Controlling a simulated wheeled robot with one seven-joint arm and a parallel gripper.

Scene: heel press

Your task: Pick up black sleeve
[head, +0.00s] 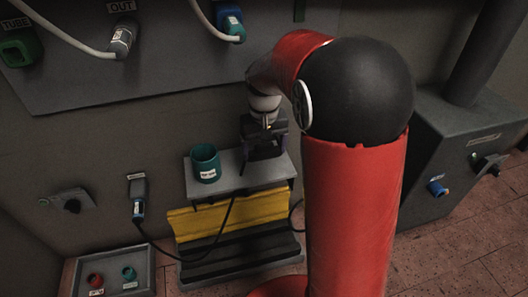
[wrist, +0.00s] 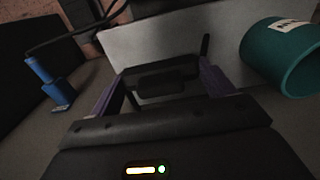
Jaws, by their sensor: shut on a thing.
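My gripper (head: 264,140) is low over the right part of the grey shelf in the head view. In the wrist view its two purple fingers (wrist: 160,88) stand apart with a black block-like piece, the black sleeve (wrist: 162,76), between them. The gripper is shut on this sleeve. Its lower part is hidden, and I cannot tell whether it still touches the shelf. In the head view the gripper mostly hides it.
A teal labelled cup-like sleeve (head: 205,163) stands on the grey shelf (head: 232,183) left of my gripper, close by in the wrist view (wrist: 285,60). A yellow panel (head: 220,215) is below. A grey tray (head: 140,262) at lower left holds a red and a teal piece.

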